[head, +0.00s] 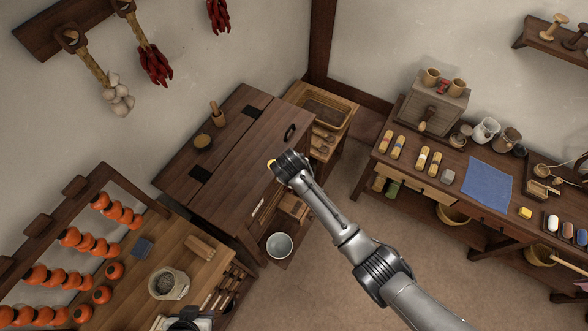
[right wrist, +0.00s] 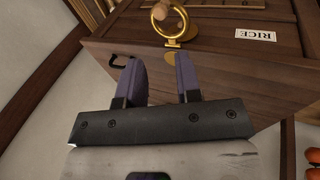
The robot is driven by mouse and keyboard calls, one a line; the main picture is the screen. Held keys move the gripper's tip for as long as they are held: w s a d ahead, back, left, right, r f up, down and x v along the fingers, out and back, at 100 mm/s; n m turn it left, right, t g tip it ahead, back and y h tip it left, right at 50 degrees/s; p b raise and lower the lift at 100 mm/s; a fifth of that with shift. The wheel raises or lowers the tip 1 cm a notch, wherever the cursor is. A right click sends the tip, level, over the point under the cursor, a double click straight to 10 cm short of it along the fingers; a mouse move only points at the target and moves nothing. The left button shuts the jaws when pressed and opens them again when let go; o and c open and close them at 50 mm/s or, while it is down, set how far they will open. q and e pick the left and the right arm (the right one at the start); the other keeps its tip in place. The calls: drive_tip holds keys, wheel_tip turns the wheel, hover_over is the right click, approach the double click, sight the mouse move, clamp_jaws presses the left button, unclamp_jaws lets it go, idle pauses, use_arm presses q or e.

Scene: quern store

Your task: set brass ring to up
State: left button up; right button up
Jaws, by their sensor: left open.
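The brass ring (right wrist: 170,24) shows in the right wrist view, on the front of a dark wooden chest (head: 222,150). It extends toward the picture's top from a brass mount (right wrist: 174,57); the RICE label (right wrist: 256,35) beside it is upside down, so the ring appears to hang down. My left gripper (head: 188,320) is open at the bottom edge, partly cut off.
A bucket (head: 279,245) is below the chest. A table with blue cloth (head: 486,184) stands at right. The floor between is clear.

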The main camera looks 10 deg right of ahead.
drive_tip(key=v, duration=0.4)
drive_tip(key=shift+c, duration=0.2)
